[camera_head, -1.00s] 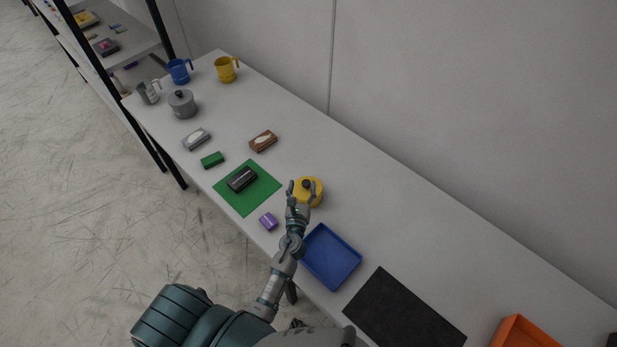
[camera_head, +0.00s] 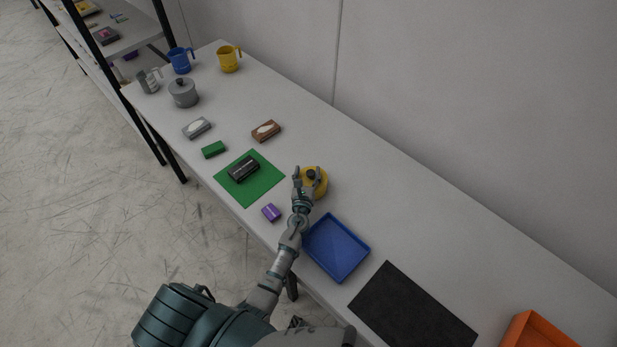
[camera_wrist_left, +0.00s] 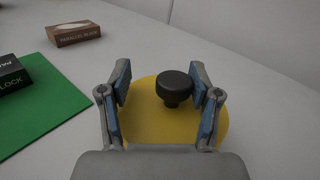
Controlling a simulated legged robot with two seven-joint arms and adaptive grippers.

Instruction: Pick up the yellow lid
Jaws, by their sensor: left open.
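The yellow lid (camera_head: 321,186) is round with a black knob (camera_head: 311,174) on top, near the middle of the table. In the left wrist view the lid (camera_wrist_left: 150,128) lies below my left gripper (camera_wrist_left: 160,92), and its black knob (camera_wrist_left: 174,88) shows between the two spread fingers, nearer the right finger. My left gripper (camera_head: 307,174) is open and seems to hold nothing. It partly hides the lid in the head view; what is under the lid cannot be seen. My right gripper is not in view.
A blue tray (camera_head: 337,248) and a purple block (camera_head: 271,212) are close to my left arm. A green mat (camera_head: 262,184) bearing a black block (camera_head: 243,168) is to the left. A black mat (camera_head: 412,308) lies to the right. The table behind the lid is clear.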

